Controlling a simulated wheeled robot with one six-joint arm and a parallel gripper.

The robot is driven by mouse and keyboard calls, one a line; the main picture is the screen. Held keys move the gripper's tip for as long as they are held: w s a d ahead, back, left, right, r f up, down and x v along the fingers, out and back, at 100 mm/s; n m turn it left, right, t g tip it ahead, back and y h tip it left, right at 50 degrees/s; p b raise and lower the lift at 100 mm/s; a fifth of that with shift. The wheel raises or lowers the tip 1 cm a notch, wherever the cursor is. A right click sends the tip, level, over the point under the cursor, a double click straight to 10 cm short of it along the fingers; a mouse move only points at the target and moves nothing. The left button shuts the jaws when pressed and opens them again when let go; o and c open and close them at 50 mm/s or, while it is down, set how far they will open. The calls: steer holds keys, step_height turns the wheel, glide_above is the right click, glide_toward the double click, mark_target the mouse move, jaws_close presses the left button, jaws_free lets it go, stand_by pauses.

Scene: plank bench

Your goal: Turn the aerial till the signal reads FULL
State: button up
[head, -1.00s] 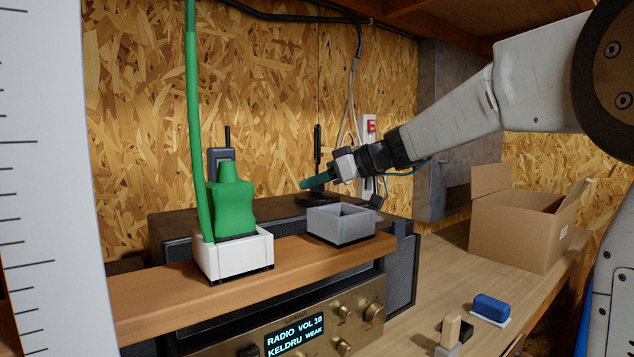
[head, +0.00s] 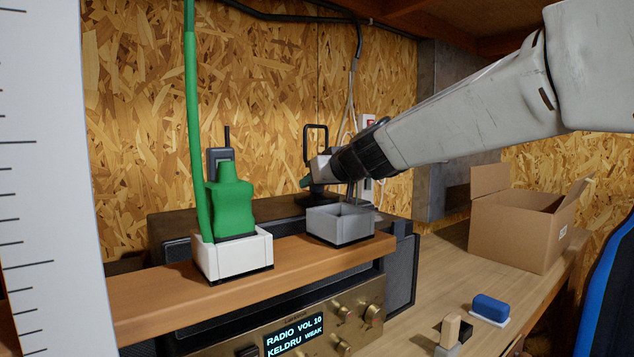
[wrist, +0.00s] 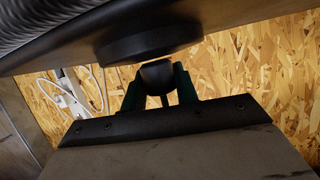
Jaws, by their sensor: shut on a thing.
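The aerial is a black loop (head: 316,138) on a stem above a round black base, behind the grey box on the shelf. The loop faces the head camera broadly. My gripper (head: 306,182) is at the aerial's lower part, just above the base. In the wrist view its green fingers (wrist: 159,82) are closed around a dark rounded part of the aerial (wrist: 156,72), close to the wide dark base disc (wrist: 150,40). The radio (head: 330,325) stands under the shelf. Its display (head: 293,335) reads RADIO VOL 10, KELDRU WEAK.
On the wooden shelf (head: 150,300) stand a white box (head: 238,262) with green and black items and an open grey box (head: 340,225), close under my arm. A cardboard box (head: 515,230), a blue block (head: 490,307) and a red-switched wall socket (head: 368,125) are to the right.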

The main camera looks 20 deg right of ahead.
steer(key=shift+m+h, duration=0.4)
stand_by(0.3)
steer(key=o, duration=1)
steer(key=shift+c, duration=0.2)
steer(key=v, duration=0.7)
steer(key=shift+s+r, duration=0.1)
steer(key=shift+s, duration=0.3)
